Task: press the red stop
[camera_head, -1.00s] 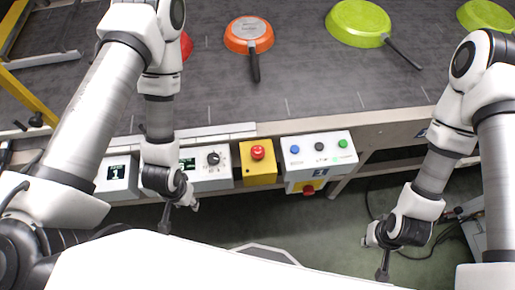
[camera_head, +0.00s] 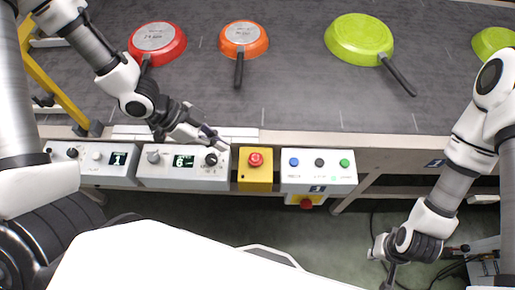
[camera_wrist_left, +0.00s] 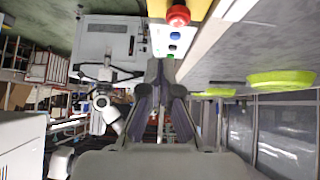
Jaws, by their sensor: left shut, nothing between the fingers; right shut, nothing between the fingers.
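The red stop (camera_head: 256,159) is a red mushroom button on a yellow box (camera_head: 255,180) at the conveyor's front edge. In the left wrist view the red stop (camera_wrist_left: 178,15) shows at the top, just beyond my fingers. My left gripper (camera_head: 222,146) is shut and empty, left of the red stop and apart from it, over the control boxes. Its closed fingers (camera_wrist_left: 160,68) also show in the left wrist view. My right gripper (camera_head: 388,282) is shut and empty, low at the right, away from the conveyor.
A panel with blue, black and green buttons (camera_head: 318,171) stands right of the yellow box. A second red button (camera_head: 306,204) sits below it. A grey knob box (camera_head: 184,169) is to the left. Red (camera_head: 157,40), orange (camera_head: 243,40) and green (camera_head: 358,39) pans lie on the belt (camera_head: 300,90).

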